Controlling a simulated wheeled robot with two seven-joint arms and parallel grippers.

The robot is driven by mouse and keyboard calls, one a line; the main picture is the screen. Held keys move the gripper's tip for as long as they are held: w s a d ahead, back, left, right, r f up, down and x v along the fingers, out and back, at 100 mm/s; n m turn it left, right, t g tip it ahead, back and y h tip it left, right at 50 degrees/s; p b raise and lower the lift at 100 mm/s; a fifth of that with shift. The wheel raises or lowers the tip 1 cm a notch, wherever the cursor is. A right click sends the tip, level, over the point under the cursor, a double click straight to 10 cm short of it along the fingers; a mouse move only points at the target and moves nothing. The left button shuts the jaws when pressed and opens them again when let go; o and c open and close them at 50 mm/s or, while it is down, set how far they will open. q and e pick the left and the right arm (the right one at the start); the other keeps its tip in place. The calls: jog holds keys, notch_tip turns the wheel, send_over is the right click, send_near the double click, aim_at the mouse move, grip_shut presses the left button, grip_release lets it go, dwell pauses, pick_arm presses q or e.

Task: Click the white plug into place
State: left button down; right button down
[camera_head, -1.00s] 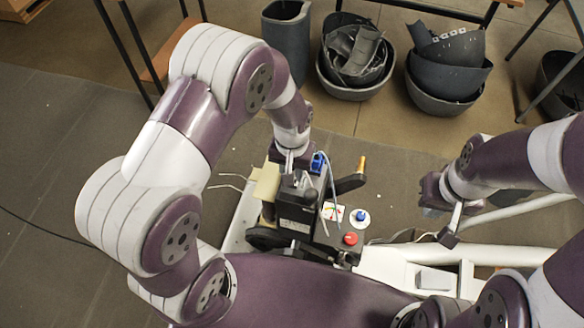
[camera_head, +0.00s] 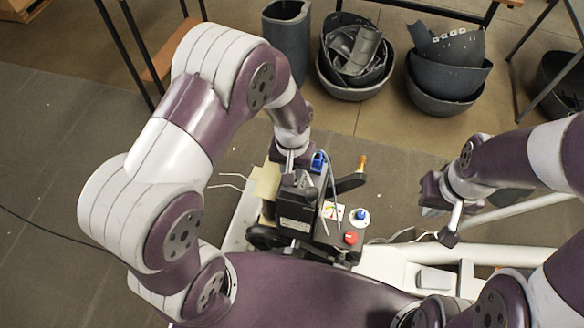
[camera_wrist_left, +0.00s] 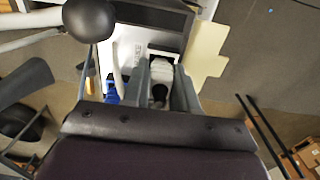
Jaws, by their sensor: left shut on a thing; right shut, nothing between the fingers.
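The white plug (camera_wrist_left: 160,68) sits between the fingers of my left gripper (camera_wrist_left: 160,82) in the left wrist view. The left gripper is shut on it, and a dark socket or slot edge lies just beyond the plug; I cannot tell whether the plug is seated. In the head view my left gripper (camera_head: 292,162) points down at the black equipment unit (camera_head: 296,210), and the plug is hidden there. My right gripper (camera_head: 452,226) is shut and empty, off to the right of the unit.
A blue connector (camera_head: 318,162), a blue knob (camera_head: 360,216) and a red button (camera_head: 350,238) sit on the unit. A cream panel (camera_head: 265,184) stands at its left. A black ball knob (camera_wrist_left: 90,18) is close in the wrist view. Dark bins (camera_head: 447,80) stand behind.

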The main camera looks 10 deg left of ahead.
pick_arm(q)
jog(key=c, duration=0.9)
grip_release()
jog(key=shift+s+f, duration=0.2)
jog(key=shift+f, duration=0.05)
jog(key=shift+c, duration=0.2)
jog(key=shift+o, duration=0.7)
jog(key=shift+d, duration=0.3)
jog(key=shift+s+a, duration=0.1)
pick_arm(e)
jog(key=shift+d+f, duration=0.15)
jog(key=shift+d, duration=0.15)
pick_arm(q)
jog(key=shift+s+a+f, duration=0.1)
jog(key=r, duration=0.5)
jog(key=shift+w+a+r+b, duration=0.2)
jog(key=shift+w+r+b, duration=0.15)
jog(key=shift+w, duration=0.05)
jog(key=r, duration=0.7)
jog(key=shift+d+r, duration=0.3)
pick_arm(e)
jog(key=shift+w+a+f, duration=0.15)
jog(key=shift+a+f, duration=0.2)
jog(key=shift+f, duration=0.2)
pick_arm(q)
jog(key=shift+d, duration=0.1)
